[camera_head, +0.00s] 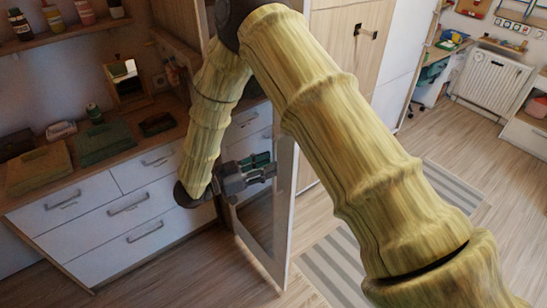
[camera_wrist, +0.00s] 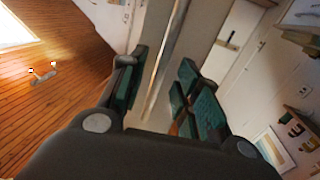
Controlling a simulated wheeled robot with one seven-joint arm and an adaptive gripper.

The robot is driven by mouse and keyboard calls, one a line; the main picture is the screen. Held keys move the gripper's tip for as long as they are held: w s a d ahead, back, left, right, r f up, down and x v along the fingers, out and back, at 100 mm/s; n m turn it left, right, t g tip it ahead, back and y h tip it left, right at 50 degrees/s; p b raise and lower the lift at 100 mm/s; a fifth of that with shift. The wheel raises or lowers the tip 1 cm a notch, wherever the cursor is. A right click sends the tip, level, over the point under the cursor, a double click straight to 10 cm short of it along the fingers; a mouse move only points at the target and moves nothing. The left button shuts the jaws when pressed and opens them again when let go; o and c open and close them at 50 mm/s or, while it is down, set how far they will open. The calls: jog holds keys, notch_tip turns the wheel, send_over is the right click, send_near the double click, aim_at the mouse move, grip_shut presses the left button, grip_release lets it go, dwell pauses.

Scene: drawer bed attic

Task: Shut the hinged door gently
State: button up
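The hinged door stands open in the head view, a tall pale-framed panel (camera_head: 284,205) with a glassy or mirrored face, jutting out from the wooden cabinet. My gripper (camera_head: 266,168) is at about mid-height of this panel, on its left side, with its fingertips pointing right towards the frame. Contact cannot be made out. In the wrist view my gripper (camera_wrist: 155,82) has its dark green finger pads spread apart. A pale upright strip shows between and beyond the fingers; whether it is the door's edge is unclear. Nothing is visibly held.
A white drawer unit (camera_head: 105,225) with a wooden top holding boxes stands at left. A tall wooden cabinet front (camera_head: 345,50) with a dark handle is behind my arm. A striped rug (camera_head: 335,268) lies on the floor to the right of the panel. Wooden floor (camera_head: 440,130) is clear further right.

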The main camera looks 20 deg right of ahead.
jog(key=shift+w+d+p, duration=0.15)
jog(key=shift+d+p, duration=0.1)
jog(key=shift+d, duration=0.5)
jog(key=shift+w+d+p, duration=0.15)
jog(key=shift+d+p, duration=0.1)
jog(key=shift+d, duration=0.45)
grip_shut()
